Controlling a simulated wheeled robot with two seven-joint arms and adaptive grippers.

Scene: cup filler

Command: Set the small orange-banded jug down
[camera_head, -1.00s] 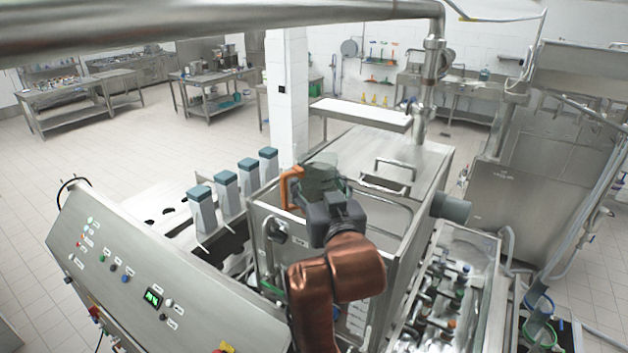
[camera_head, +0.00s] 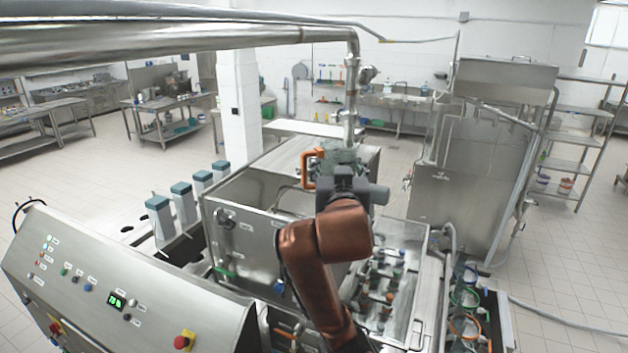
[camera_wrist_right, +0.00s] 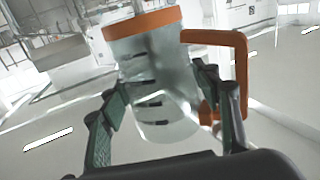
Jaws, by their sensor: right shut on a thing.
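The small orange-banded jug (camera_wrist_right: 155,85) is clear-walled with an orange rim band, an orange handle and dark marks. In the right wrist view it sits between the two green-padded fingers of my right gripper (camera_wrist_right: 170,115), which is shut on it. In the head view my right gripper (camera_head: 343,172) holds the jug up over the steel machine. There only the orange handle (camera_head: 308,170) and part of the body show; the gripper hides the rest. I cannot tell what is directly below the jug. My left gripper is not in view.
The open steel tank (camera_head: 262,215) of the machine lies left of my arm, with a row of teal-topped white containers (camera_head: 183,203) beyond. A bay of valves (camera_head: 385,285) is at right. A control panel (camera_head: 120,290) fills the lower left. An overhead pipe (camera_head: 200,40) crosses above.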

